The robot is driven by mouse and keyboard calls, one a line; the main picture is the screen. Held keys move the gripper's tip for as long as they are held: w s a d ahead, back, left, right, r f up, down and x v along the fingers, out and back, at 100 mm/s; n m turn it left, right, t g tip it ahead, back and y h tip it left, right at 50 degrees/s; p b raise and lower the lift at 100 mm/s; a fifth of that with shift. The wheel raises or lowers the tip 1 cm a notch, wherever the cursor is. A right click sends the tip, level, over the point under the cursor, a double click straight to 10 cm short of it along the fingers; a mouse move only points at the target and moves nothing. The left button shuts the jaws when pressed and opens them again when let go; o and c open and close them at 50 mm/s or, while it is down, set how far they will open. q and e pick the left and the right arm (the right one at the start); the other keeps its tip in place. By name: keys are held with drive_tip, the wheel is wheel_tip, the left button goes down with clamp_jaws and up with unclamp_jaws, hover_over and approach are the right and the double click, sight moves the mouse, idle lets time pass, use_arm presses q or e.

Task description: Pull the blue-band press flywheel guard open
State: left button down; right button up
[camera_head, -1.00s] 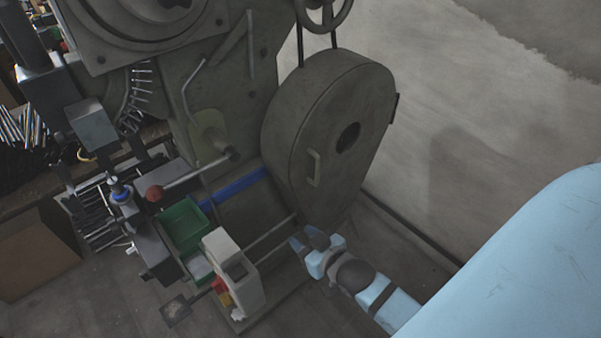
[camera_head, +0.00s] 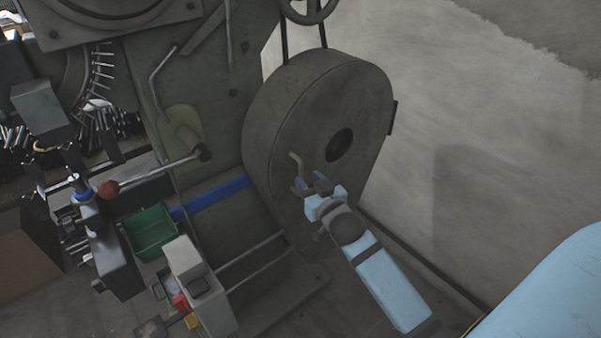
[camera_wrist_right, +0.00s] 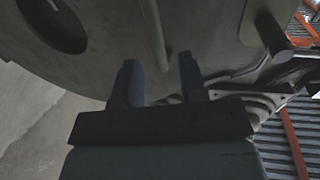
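The flywheel guard (camera_head: 290,115) is a large grey rounded cover on the press with the blue band (camera_head: 215,194). It has a dark round hole and a small pale handle (camera_head: 296,168) on its face. The guard looks shut against the press. My right gripper (camera_head: 313,181) is just below and right of the handle, apart from it or nearly touching; the head view does not settle which. In the right wrist view, the two fingers (camera_wrist_right: 160,80) are spread and empty, with the handle bar (camera_wrist_right: 155,35) ahead of them. My left gripper is not in view.
A lever with a red knob (camera_head: 109,189), a green bin (camera_head: 150,232) and a pale control box (camera_head: 199,287) are left of the guard. A handwheel (camera_head: 308,8) is above it.

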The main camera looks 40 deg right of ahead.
sight(302, 173)
drive_tip(key=shift+w+d, duration=0.15)
drive_tip(key=shift+w, duration=1)
drive_tip(key=shift+w+d, duration=0.15)
drive_tip(key=shift+w, duration=1)
clamp_jaws()
